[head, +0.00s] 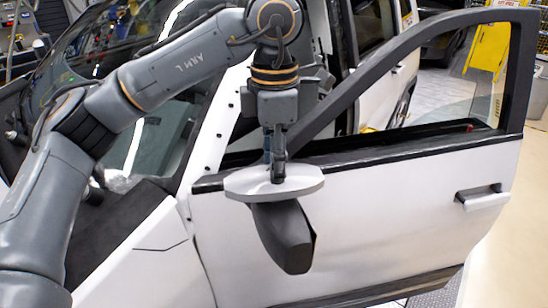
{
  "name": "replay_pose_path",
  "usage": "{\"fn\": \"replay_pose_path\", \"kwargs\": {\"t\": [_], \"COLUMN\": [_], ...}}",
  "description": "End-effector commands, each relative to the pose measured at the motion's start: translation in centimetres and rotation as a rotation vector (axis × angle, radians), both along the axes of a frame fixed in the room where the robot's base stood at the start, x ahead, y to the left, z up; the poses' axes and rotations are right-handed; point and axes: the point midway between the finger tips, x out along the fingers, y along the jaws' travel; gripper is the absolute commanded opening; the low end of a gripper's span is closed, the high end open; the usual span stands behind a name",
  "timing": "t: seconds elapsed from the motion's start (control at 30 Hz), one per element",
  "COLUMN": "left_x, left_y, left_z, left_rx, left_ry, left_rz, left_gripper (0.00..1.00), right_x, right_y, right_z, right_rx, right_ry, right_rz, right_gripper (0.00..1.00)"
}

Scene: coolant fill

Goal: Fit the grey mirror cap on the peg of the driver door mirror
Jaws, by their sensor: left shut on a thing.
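The grey mirror cap (308,187), a flat light grey oval, is held level by my left gripper (276,172). My left gripper points straight down, with its fingers shut on the middle of the cap's top. The dark driver door mirror (285,238) hangs directly below the cap, at the front upper corner of the white door. The cap covers the mirror's top, so the peg is hidden. I cannot tell whether the cap touches the mirror or is just above it. My right gripper is not in view.
The white driver door (400,215) stands open, with its black window frame (400,40) rising right of my gripper. A door handle (482,196) is at the right. The windshield pillar (212,130) is close to my left arm. Yellow equipment (488,45) stands far behind.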

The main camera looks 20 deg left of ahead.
Motion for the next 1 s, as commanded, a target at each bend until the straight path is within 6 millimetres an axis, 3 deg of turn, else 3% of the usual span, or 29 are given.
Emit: {"fn": "replay_pose_path", "kwargs": {"t": [1.0], "left_x": [-0.04], "left_y": [-0.01], "left_z": [0.05], "left_rx": [-0.001], "left_ry": [0.0], "left_rz": [0.0], "left_gripper": [0.14], "right_x": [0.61], "right_y": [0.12], "right_z": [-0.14], "right_rx": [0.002], "right_ry": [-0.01], "right_rz": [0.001], "right_gripper": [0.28]}}
